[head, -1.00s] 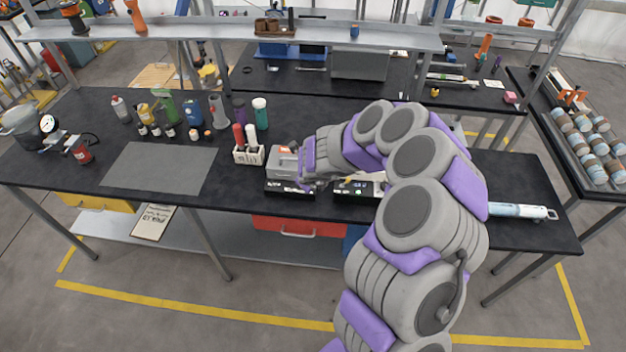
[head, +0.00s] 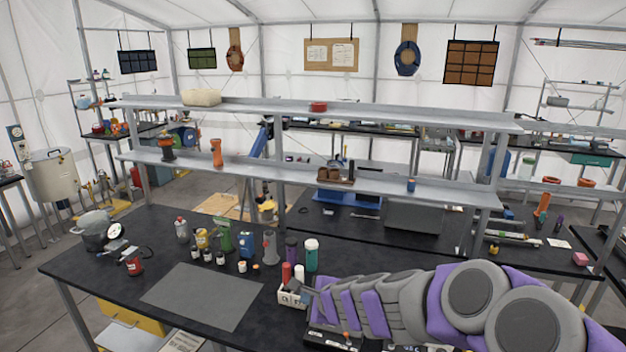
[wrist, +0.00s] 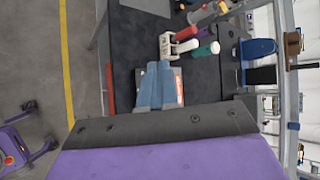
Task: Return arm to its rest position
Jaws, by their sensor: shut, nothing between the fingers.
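My arm reaches across the lower right of the head view, grey with purple pads. My gripper (head: 308,283) is at its left end, over the front of the black workbench (head: 100,262), partly hidden by the arm. In the wrist view my gripper (wrist: 160,68) shows its two blue-grey fingers together, shut and empty. Beyond the fingertips is a white holder (wrist: 168,46) with red and white tubes. In the head view this holder (head: 288,297) stands just beside the gripper. I cannot tell the gap between them.
A grey mat (head: 200,296) lies clear on the left. A metal shelf (head: 250,172) spans behind. Black boxes (head: 335,340) lie below the arm.

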